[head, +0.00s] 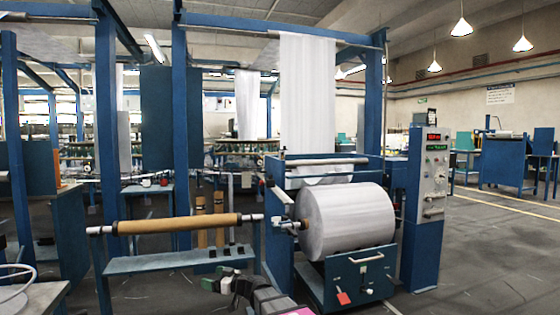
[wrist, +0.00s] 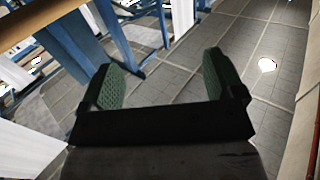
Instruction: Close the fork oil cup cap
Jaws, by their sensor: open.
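I cannot make out the fork oil cup or its cap in either view; it is hidden or too small to tell. My gripper (head: 217,280) is low in the head view, in front of the blue bench and left of the large white fabric roll. In the wrist view my gripper (wrist: 160,72) shows two green ribbed finger pads set wide apart. It is open, with nothing between the pads but the grey tiled floor behind.
The fabric roll (head: 347,221) sits in a blue frame beside a control column (head: 427,195). A brown roller (head: 180,224) lies above a blue bench (head: 180,261). A grey table corner (head: 35,298) is at lower left. Open floor (head: 480,250) lies right.

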